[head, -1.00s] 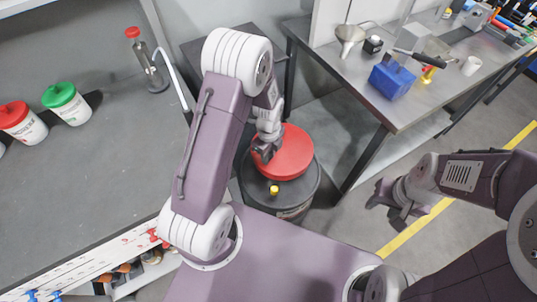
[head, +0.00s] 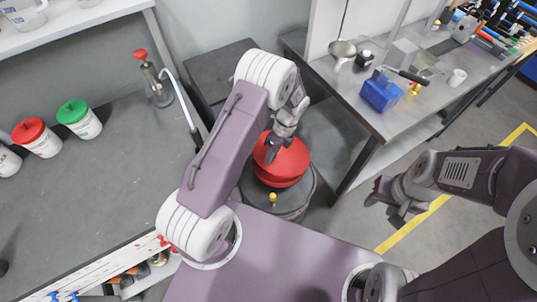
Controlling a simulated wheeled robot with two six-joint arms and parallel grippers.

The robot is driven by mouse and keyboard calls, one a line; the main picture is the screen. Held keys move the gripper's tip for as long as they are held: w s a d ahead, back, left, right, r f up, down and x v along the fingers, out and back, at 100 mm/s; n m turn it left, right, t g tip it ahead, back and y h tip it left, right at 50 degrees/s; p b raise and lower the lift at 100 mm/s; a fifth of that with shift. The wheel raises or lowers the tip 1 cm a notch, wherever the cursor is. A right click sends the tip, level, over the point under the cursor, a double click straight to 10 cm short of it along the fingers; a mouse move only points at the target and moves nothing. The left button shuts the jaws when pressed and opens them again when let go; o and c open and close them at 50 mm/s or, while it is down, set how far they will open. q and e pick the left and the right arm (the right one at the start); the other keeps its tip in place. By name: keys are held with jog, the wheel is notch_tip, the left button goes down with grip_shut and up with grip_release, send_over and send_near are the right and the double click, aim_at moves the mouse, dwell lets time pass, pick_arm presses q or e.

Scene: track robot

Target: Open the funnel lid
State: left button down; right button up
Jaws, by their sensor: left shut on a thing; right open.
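The red funnel lid (head: 294,159) sits over a dark drum (head: 299,204) in the middle of the head view. Its far part now stands higher, and a deeper red funnel side (head: 283,181) shows beneath it toward me. My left gripper (head: 272,152) is shut at the lid's left side; the exact part it holds is hidden by the fingers. My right gripper (head: 385,196) is open and empty, over the floor to the right of the drum.
A small yellow cap (head: 273,198) is on the drum top near me. A grey bench (head: 110,165) with red-lidded and green-lidded tubs is at left. A steel table (head: 385,125) with a blue box (head: 380,92) stands close at right.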

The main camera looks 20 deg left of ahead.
aim_at(280, 157)
pick_arm(q)
jog(key=shift+w+d+r+g+y, duration=0.25)
jog(key=shift+w+r+g, duration=0.05)
jog(key=shift+r, duration=0.25)
jog(key=shift+w+d+r+g+y, duration=0.2)
jog(key=shift+w+r+g+y, duration=0.1)
jog(key=shift+r, duration=0.2)
jog(key=shift+w+d+r+g+y+b, duration=0.15)
jog(key=shift+w+d+r+g+y, duration=0.25)
jog(key=shift+r, duration=0.25)
jog(key=shift+w+d+r+g+y+b, duration=0.15)
jog(key=shift+w+d+r+g+y, duration=0.15)
jog(key=shift+w+r+g, duration=0.3)
pick_arm(e)
jog(key=shift+r, duration=0.1)
pick_arm(q)
jog(key=shift+s+r, duration=0.1)
jog(key=shift+s, duration=0.05)
